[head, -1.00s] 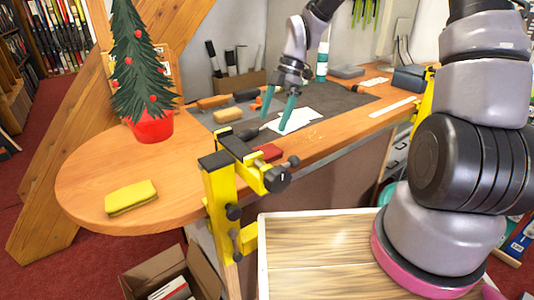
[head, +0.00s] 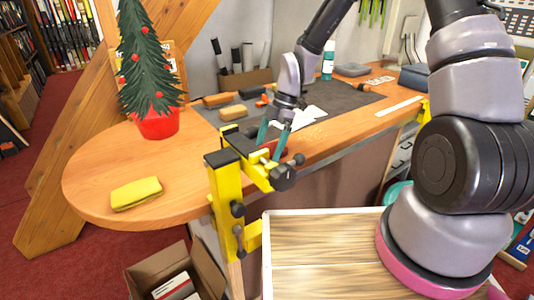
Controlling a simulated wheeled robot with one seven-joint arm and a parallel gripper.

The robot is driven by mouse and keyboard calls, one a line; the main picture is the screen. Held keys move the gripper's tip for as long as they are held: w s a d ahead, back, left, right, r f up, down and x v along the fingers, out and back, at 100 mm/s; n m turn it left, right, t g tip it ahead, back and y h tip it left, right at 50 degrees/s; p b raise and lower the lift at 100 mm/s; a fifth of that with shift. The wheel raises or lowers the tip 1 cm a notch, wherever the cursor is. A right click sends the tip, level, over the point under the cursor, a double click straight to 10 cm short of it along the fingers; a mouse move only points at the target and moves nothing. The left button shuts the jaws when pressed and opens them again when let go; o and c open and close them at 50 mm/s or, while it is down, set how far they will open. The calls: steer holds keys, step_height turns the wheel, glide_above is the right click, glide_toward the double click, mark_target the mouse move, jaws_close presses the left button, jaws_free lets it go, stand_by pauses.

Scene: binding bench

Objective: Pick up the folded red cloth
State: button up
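The folded red cloth (head: 271,147) lies on the wooden bench near its front edge, just behind the yellow and black clamp. The clamp hides part of it in the head view. My gripper (head: 272,145) points down over the cloth with its two teal fingers spread apart. The fingertips are low, one on each side of the visible red. I cannot tell whether they touch the cloth or the bench.
The clamp (head: 226,190) stands up at the bench edge, close in front of my gripper. A yellow cloth (head: 136,194) and a small potted tree (head: 153,122) are on the left. Brushes and blocks lie on the dark mat (head: 340,96) behind.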

mark_target(269, 148)
steer(key=c, duration=1.1)
step_height(269, 148, up, 10)
steer(key=shift+r, duration=0.1)
steer(key=o, duration=0.8)
steer(key=c, duration=0.7)
steer(key=shift+w, duration=0.1)
